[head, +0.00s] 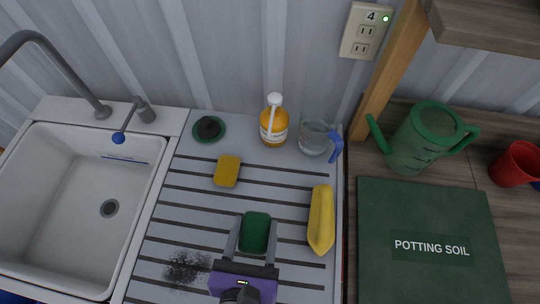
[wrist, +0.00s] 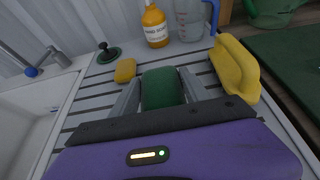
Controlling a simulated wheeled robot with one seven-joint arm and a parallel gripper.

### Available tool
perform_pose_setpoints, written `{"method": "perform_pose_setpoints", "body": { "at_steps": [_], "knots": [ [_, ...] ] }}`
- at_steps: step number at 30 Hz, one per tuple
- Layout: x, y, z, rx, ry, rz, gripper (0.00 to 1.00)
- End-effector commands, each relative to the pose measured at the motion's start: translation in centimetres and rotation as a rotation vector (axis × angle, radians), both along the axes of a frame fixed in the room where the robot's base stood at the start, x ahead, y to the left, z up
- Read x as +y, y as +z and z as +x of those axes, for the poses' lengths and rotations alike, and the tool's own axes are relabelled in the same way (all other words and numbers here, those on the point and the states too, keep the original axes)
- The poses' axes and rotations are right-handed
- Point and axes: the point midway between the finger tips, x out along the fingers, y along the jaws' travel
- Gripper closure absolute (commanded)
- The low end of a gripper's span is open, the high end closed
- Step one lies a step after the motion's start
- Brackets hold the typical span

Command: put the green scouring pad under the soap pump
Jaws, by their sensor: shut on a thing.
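The green scouring pad (head: 256,231) is held between the two fingers of my gripper (head: 256,238), over the front middle of the ridged drainboard (head: 178,222). The wrist view shows the pad (wrist: 162,88) between the fingertips; its underside is hidden. The soap pump (head: 273,124) is an orange bottle with a white pump top and a label. It stands upright at the back of the drainboard, beyond my gripper, and also shows in the wrist view (wrist: 155,26). I cannot tell how high the pad is above the board.
A yellow sponge (head: 227,171) lies between pad and pump, to the left. A yellow long-handled object (head: 321,219) lies to the right. A clear jug with a blue handle (head: 314,138) stands right of the pump. A green-rimmed sink plug (head: 209,129) is left. The sink (head: 92,205) is farther left.

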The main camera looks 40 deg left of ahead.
Motion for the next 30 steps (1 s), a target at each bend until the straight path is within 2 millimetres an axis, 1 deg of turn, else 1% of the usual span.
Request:
{"method": "perform_pose_setpoints", "body": {
  "at_steps": [1, 9, 21, 23, 24, 25, 27, 30],
  "knots": [
    [0.6, 0.4, 1.1, -0.004, -0.003, 0.004, 0.84],
    [4.0, 0.4, 6.8, -0.003, -0.004, 0.003, 0.84],
    [8.9, 0.3, 14.6, -0.002, -0.003, 0.002, 0.84],
    [9.4, 0.3, 15.6, -0.002, -0.002, 0.001, 0.84],
    [9.5, -0.4, 15.7, 0.001, -0.001, -0.002, 0.84],
    [9.4, -1.1, 15.6, 0.003, -0.002, -0.003, 0.84],
    [9.4, -2.1, 15.5, 0.001, -0.001, -0.002, 0.84],
    [9.5, -2.9, 15.5, 0.001, -0.001, -0.001, 0.84]
  ]
}}
